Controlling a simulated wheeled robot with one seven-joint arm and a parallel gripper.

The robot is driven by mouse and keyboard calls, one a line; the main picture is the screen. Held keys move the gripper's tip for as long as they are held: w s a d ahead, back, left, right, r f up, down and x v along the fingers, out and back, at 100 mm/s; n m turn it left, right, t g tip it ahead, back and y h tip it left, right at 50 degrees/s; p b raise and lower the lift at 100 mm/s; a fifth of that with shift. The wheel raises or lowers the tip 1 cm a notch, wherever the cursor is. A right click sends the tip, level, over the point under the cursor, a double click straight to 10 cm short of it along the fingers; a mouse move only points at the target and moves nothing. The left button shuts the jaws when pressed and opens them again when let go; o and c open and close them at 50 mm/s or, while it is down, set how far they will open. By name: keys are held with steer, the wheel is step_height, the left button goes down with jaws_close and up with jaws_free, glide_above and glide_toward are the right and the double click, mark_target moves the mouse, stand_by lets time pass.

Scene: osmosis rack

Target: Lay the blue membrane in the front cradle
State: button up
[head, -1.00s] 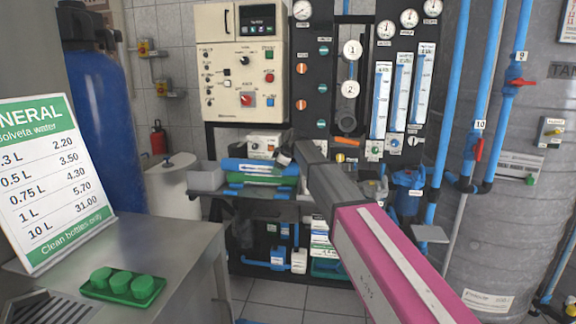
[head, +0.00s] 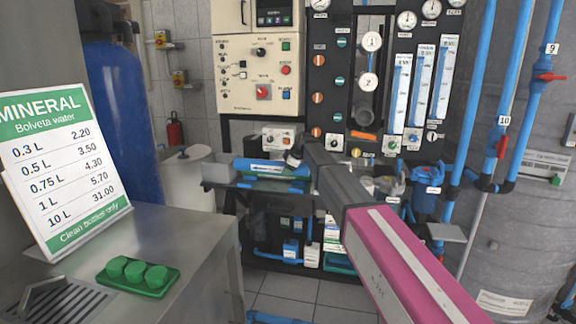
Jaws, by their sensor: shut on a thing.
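The blue membrane (head: 262,167), a blue tube with a white label, lies level across the picture above the rack's dark shelf. My gripper (head: 294,159) is at the far end of my arm, at the membrane's right part, and is shut on it. The fingers are small and partly hidden by my arm. The cradles cannot be made out clearly.
Gauges and flow tubes (head: 399,92) rise at the right. A metal counter (head: 185,245) with a price sign (head: 62,165) and green caps (head: 137,270) fills the near left.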

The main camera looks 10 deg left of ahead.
steer(key=shift+f, duration=3.25)
steer(key=shift+s+f, duration=0.1)
steer(key=shift+f, duration=0.05)
